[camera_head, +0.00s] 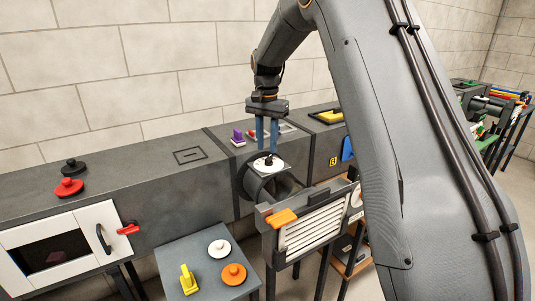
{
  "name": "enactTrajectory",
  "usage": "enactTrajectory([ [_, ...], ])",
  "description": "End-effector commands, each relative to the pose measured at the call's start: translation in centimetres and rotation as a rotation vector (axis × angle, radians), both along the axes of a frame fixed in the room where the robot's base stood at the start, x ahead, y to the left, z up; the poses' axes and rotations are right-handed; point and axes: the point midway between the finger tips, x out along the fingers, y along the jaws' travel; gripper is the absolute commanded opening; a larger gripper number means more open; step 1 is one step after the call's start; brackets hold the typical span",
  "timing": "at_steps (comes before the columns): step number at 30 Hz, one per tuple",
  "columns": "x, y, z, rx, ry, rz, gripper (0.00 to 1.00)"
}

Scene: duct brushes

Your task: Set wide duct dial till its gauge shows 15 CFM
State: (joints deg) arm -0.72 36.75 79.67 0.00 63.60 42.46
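A white round dial (261,167) with a small black knob (270,161) sits on top of a wide round duct opening (283,187) in the middle of the grey duct run. My gripper (267,149) points straight down over this dial. Its two blue fingers are apart, with a visible gap between them. The tips are at or just above the knob; I cannot tell whether they touch it. A pale round face (356,195), perhaps a gauge, shows partly at the right of the louvred panel; its reading is too small to make out.
A louvred panel (314,232) with an orange handle (281,217) stands in front of the duct. A small grey table (205,262) holds white, orange and yellow pieces. Red (69,187) and black knobs lie on the left duct. My arm hides much of the right side.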

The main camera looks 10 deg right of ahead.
Motion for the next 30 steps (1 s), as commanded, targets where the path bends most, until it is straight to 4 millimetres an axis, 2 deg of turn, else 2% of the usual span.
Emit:
enactTrajectory([
  [3, -0.2, 0.0, -1.8, 0.000, 0.004, 0.000, 0.28],
  [9, -0.1, -0.2, -3.9, 0.001, 0.001, -0.002, 0.28],
  [19, 0.0, -0.3, -4.4, 0.000, 0.000, -0.004, 0.28],
  [20, 0.0, -0.3, -4.4, 0.000, 0.000, -0.004, 0.26],
  [24, 0.0, -0.3, -4.4, 0.000, 0.000, -0.005, 0.03],
  [25, 0.0, -0.3, -4.4, 0.000, 0.000, -0.005, 0.00],
  [30, 0.0, -0.4, -4.4, 0.000, 0.000, -0.003, 0.00],
])
